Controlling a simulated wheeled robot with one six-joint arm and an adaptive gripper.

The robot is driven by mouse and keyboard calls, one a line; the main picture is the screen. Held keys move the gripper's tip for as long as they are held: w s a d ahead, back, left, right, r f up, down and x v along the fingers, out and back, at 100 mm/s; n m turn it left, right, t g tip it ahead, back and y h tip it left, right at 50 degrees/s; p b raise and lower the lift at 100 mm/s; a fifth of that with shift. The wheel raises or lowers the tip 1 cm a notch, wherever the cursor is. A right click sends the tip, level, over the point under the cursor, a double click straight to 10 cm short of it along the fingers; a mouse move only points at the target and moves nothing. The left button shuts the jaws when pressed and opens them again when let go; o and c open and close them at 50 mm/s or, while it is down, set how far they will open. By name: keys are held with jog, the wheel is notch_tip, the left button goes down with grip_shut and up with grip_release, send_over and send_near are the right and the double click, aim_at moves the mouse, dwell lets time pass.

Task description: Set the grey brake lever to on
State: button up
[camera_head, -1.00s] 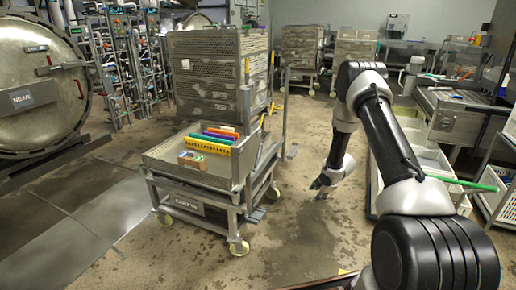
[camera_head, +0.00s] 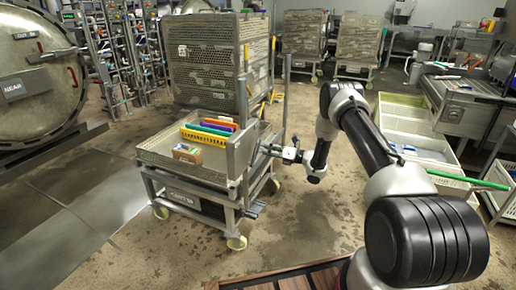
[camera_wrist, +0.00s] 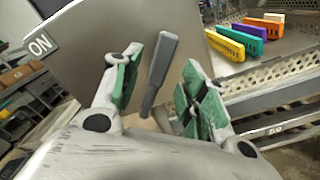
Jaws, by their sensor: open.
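The grey brake lever (camera_wrist: 160,70) shows in the wrist view as a dark grey handle against a pale metal plate (camera_wrist: 95,40). An "ON" label (camera_wrist: 40,44) is on the plate to the left of the lever. My gripper (camera_wrist: 158,92) is open, with one green-padded finger on each side of the lever. I cannot tell whether either pad touches it. In the head view my gripper (camera_head: 268,148) is at the right side of the cart (camera_head: 185,172), near its upright post. The lever is too small to make out there.
The cart's tray (camera_head: 155,152) holds several coloured strips (camera_head: 214,127) and a small box (camera_head: 187,153). A tall perforated crate stack (camera_head: 210,65) stands behind it. White bins (camera_head: 420,145) are at the right. Wet floor lies open between cart and bins.

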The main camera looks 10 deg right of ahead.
aim_at(258, 147)
jog(key=shift+x, duration=2.3)
grip_shut()
